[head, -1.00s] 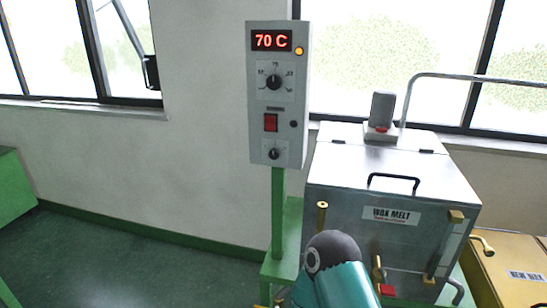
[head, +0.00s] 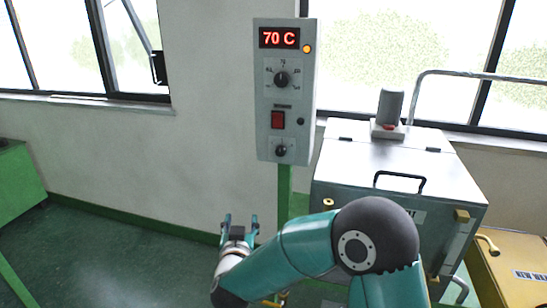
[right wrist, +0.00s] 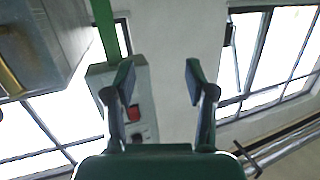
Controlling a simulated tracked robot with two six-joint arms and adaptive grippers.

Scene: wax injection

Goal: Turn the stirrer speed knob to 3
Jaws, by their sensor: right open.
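The grey control box (head: 286,92) shows a red "70 C" display (head: 279,38). Below it are a larger dial knob (head: 282,79), a red switch (head: 278,119) and a small black knob (head: 281,150) near the bottom. The small knob's markings and setting are too small to read. My right gripper (head: 240,220) is open and empty, pointing up, below and left of the box and apart from it. In the right wrist view the box (right wrist: 147,98) appears inverted, partly behind one finger of the open gripper (right wrist: 160,76). My left gripper is out of view.
The box stands on a green post (head: 284,185). Right of it is a metal wax tank (head: 345,155) with a black lid handle (head: 400,178) and a bent pipe (head: 480,76). Left of the box is bare wall (head: 205,120) and open floor.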

